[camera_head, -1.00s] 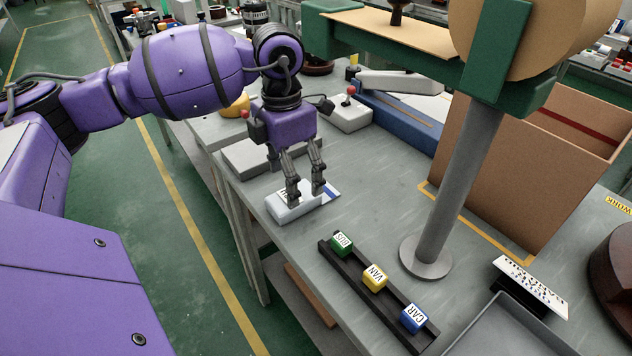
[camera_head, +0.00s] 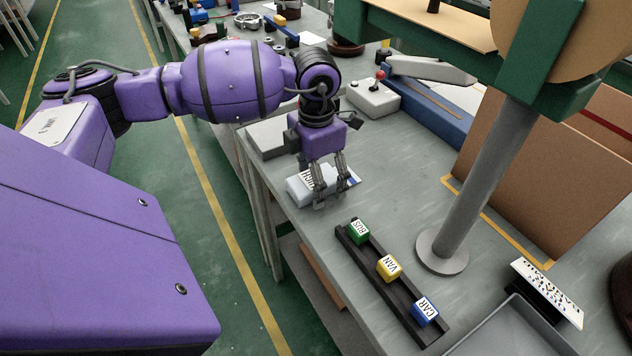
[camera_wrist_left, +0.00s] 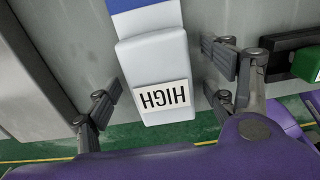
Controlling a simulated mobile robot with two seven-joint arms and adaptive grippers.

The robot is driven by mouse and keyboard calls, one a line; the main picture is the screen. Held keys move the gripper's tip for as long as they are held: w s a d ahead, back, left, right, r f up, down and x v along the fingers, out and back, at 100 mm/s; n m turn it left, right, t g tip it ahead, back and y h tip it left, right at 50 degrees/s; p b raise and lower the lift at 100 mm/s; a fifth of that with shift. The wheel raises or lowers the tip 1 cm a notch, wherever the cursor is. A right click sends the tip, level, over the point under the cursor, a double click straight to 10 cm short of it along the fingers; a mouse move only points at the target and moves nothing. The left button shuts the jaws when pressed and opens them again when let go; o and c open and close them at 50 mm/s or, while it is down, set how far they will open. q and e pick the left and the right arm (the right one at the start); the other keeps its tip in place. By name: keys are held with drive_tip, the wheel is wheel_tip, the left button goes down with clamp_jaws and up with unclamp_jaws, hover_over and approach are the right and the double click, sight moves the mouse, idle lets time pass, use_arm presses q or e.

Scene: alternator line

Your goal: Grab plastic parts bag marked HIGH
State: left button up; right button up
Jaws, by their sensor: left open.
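The pale plastic parts bag (camera_head: 297,188) lies on the grey bench near its left edge, its HIGH label partly hidden by my fingers in the head view. In the left wrist view the bag (camera_wrist_left: 155,60) shows its white HIGH label upside down and a blue band at its far end. My left gripper (camera_head: 331,196) is open, pointing down at the bag. In the left wrist view its fingers (camera_wrist_left: 165,97) stand on either side of the bag, with visible gaps. My right gripper is not in view.
A black rack (camera_head: 390,285) with green BUS, yellow VAN and blue CAR blocks lies in front of the bag. A grey post (camera_head: 487,180) stands to the right. A joystick box (camera_head: 373,98) sits behind. Bare bench lies between bag and post.

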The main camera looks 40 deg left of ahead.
use_arm(q)
drive_tip(key=c, duration=1.4)
drive_tip(key=shift+o, duration=0.2)
